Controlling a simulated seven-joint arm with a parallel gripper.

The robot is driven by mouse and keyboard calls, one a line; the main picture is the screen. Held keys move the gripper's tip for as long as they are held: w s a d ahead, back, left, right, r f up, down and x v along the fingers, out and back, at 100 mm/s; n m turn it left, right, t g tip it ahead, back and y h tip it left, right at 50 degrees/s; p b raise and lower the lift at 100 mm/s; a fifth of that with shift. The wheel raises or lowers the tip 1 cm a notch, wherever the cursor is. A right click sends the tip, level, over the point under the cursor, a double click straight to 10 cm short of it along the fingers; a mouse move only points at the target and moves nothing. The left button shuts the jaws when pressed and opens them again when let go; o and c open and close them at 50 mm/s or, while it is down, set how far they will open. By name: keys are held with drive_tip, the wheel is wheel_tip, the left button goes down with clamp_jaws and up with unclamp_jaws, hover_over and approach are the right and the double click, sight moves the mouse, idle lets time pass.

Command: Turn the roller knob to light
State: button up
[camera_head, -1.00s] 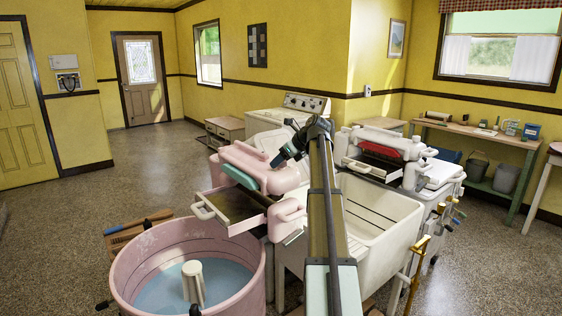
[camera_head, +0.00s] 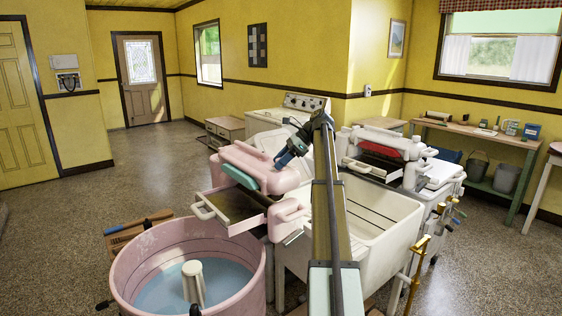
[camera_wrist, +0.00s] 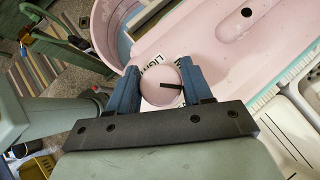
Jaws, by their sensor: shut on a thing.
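The pink roller knob (camera_wrist: 158,92) is round with a black pointer line, on the top of the pink wringer (camera_wrist: 215,45). In the wrist view the line points right, toward one of my fingers. Part of a "LIGHT" label (camera_wrist: 152,63) shows at the knob's upper left; other lettering beside it is partly hidden. My gripper (camera_wrist: 159,77) has its blue fingers shut on the knob, one on each side. In the head view my gripper (camera_head: 284,160) is at the right end of the pink wringer (camera_head: 240,163), and the knob is hidden there.
A pink tub (camera_head: 125,265) of water stands front left. A white sink (camera_head: 385,215) is to the right, with a white wringer (camera_head: 385,140) with a red roller behind it. A bench (camera_head: 480,133) stands by the right wall. Open floor lies left.

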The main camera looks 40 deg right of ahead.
drive_tip(key=shift+n+g, duration=0.4)
drive_tip(key=shift+n, duration=0.1)
drive_tip(key=o, duration=1)
drive_tip(key=shift+c, duration=0.2)
